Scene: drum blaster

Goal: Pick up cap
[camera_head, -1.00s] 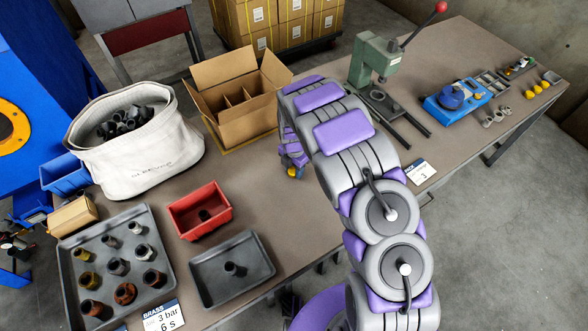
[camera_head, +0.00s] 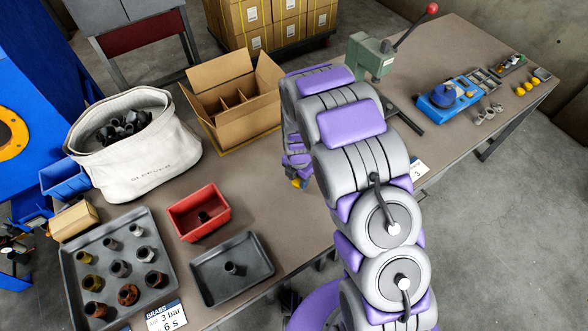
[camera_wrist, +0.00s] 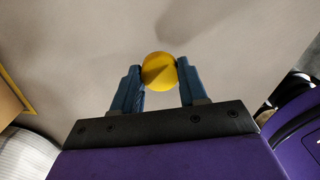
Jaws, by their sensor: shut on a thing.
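A round yellow cap (camera_wrist: 159,71) is held between the two blue fingers of my gripper (camera_wrist: 158,84) in the wrist view, above the plain table surface. In the head view, a bit of yellow (camera_head: 297,183) shows at the low end of my arm, over the table to the right of the cardboard box. The fingers are mostly hidden there by my arm. More yellow caps (camera_head: 527,86) stand at the far right end of the table.
The open divided cardboard box (camera_head: 205,80), white sack (camera_head: 150,175), red bin (camera_head: 180,225), small grey tray (camera_head: 215,295) and large tray of fittings (camera_head: 75,270) fill the left. A green press (camera_head: 372,55) and blue fixture (camera_head: 440,100) stand right. Table between box and press is partly clear.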

